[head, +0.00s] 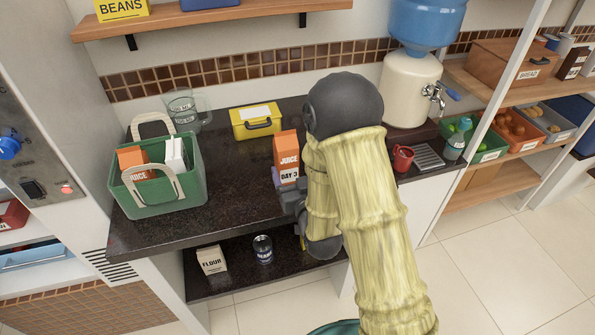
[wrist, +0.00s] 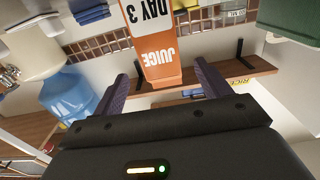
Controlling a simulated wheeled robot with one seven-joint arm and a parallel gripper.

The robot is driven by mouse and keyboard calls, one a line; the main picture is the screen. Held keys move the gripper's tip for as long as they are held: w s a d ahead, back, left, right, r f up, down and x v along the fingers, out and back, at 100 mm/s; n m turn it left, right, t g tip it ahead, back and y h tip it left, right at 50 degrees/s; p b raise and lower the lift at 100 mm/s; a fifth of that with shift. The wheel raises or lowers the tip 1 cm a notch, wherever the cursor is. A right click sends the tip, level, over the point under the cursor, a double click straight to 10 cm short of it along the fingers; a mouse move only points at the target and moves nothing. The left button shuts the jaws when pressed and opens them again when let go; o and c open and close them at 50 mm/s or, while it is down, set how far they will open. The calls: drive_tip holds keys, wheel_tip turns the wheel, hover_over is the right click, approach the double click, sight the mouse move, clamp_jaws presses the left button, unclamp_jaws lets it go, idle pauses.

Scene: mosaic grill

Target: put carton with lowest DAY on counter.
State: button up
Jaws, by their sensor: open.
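An orange carton (head: 286,150) labelled JUICE and DAY 3 stands upright on the dark counter (head: 235,185); my gripper hides part of its base. It also shows upside down in the wrist view (wrist: 152,50). My gripper (wrist: 161,72) is open, with its fingers on either side of the carton's picture and gaps visible there. In the head view my gripper (head: 292,193) is low at the carton's near side. A green basket (head: 160,195) on the counter's left holds another orange JUICE carton (head: 131,161) and a white carton (head: 175,155). Their day labels are not readable.
A yellow box (head: 256,121) and glass jars (head: 188,108) stand behind on the counter. A water dispenser (head: 411,88) and red mug (head: 402,158) are at right. A flour bag (head: 212,260) and can (head: 262,249) sit on the shelf below. The counter's front middle is clear.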

drive_tip(key=p, duration=0.2)
drive_tip(key=shift+s+r+p, duration=0.2)
drive_tip(key=shift+s+p, duration=0.05)
drive_tip(key=shift+p, duration=0.15)
drive_tip(key=shift+p+v, duration=1.05)
drive_tip(key=shift+p, duration=1.55)
drive_tip(key=shift+f, duration=0.15)
drive_tip(key=shift+d, duration=0.1)
